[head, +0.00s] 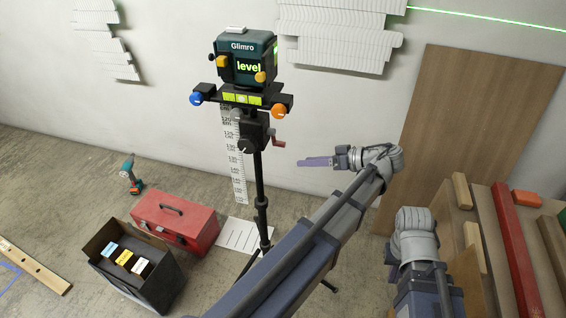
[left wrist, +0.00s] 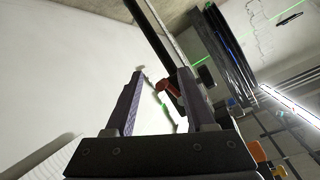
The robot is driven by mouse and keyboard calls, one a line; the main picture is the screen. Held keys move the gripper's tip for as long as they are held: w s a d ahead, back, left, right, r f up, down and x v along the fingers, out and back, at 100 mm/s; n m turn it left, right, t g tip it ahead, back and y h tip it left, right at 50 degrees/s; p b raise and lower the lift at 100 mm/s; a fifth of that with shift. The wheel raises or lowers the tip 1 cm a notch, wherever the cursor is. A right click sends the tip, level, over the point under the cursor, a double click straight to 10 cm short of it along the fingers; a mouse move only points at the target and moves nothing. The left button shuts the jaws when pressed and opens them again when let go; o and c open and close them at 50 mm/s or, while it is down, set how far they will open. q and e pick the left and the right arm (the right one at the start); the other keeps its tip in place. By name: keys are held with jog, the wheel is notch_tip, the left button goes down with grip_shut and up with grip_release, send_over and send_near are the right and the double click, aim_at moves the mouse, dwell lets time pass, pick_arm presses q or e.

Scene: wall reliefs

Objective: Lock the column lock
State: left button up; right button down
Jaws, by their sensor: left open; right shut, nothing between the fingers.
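The column lock appears to be the small red-handled lever (head: 278,143) on the right side of the black tripod column (head: 254,134), below the level instrument. It also shows as a red piece in the left wrist view (left wrist: 171,86), seen between the fingers and beyond them. My left gripper (head: 306,161) is open and empty, to the right of the lever and slightly lower, with its fingers pointing left toward the column. A gap shows between them in the head view. My right gripper (head: 415,292) is shut and empty at the lower right, away from the tripod.
A green level instrument (head: 246,58) with side knobs tops the tripod. A red toolbox (head: 176,222) and an open black box (head: 125,281) stand on the floor at left. Boards (head: 470,130) lean at right. A white scale (head: 235,165) stands behind the column.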

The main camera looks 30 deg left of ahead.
aim_at(282, 144)
pick_arm(q)
jog(key=shift+w+a+r+n+g+y+b, duration=0.15)
jog(key=shift+w+a+n+g+y+b, duration=0.2)
jog(key=shift+a+n+y+b, duration=0.85)
jog(key=shift+w+a+r+n+g+y+b, duration=0.2)
jog(key=shift+a+n+g+b, duration=0.3)
jog(key=shift+a+n, duration=1.4)
jog(key=shift+w+a+r+n+g+y+b, duration=0.1)
jog(key=shift+w+a+n+g+y+b, duration=0.45)
jog(key=shift+a, duration=1.6)
pick_arm(e)
notch_tip(282, 144, down, 7)
jog(key=shift+f+b, duration=0.2)
jog(key=shift+b, duration=0.1)
pick_arm(q)
jog(key=shift+s+n, duration=0.3)
jog(key=shift+n, duration=0.05)
grip_shut()
